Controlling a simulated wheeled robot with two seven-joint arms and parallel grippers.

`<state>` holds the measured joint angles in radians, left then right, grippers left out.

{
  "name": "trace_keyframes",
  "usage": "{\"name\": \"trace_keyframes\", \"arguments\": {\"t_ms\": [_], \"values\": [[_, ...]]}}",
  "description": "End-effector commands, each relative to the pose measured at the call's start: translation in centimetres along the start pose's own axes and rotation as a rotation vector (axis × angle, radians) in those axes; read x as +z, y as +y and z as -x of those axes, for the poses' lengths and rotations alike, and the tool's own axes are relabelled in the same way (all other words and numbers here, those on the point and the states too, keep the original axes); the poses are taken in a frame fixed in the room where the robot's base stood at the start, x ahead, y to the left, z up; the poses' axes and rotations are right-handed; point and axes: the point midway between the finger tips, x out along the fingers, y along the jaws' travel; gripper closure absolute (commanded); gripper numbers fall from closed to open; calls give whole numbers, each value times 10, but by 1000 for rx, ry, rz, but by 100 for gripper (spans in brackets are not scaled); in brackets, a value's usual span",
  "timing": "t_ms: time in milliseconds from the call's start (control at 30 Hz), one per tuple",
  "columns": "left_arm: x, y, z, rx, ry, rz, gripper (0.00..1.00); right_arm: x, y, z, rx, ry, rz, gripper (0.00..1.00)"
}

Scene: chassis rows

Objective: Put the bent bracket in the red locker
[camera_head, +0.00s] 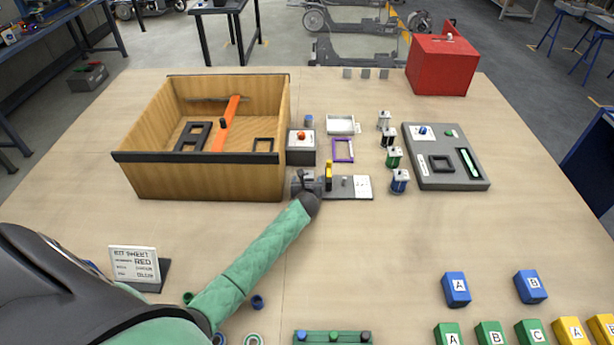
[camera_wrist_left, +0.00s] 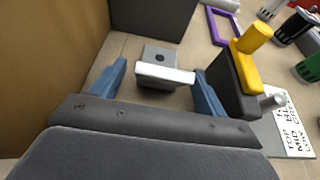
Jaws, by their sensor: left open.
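The bent bracket (camera_wrist_left: 158,54) is a small grey metal piece with a hole in its flat plate and a pale raised edge, lying on the table in the left wrist view. My left gripper (camera_wrist_left: 160,76) is open, with one blue finger on each side of the bracket; I cannot tell whether they touch it. In the head view the left gripper (camera_head: 306,183) is low over the table, right of the wooden crate, and hides the bracket. The red locker (camera_head: 440,69) stands at the far right of the table; its inside cannot be made out. My right gripper is not in view.
The wooden crate (camera_head: 203,158) stands close on the left. A yellow-handled lever on a grey plate (camera_head: 348,187) stands beside the gripper's right finger. A dark box (camera_head: 300,147), a purple frame (camera_head: 343,150), several small canisters and a grey tray (camera_head: 461,175) lie beyond.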

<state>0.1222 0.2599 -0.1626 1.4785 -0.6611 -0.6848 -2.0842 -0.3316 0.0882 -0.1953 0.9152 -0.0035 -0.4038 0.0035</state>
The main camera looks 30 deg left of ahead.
Motion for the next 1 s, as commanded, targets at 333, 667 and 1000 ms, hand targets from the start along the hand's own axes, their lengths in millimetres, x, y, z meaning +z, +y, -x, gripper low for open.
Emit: {"name": "trace_keyframes", "arguments": {"t_ms": [333,667,1000], "values": [[-1,0,-8,-1,0,0,25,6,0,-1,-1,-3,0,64],[0,0,-8,-1,0,1,82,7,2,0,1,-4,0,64],[9,0,-5,-1,-4,1,82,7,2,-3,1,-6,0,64]]}}
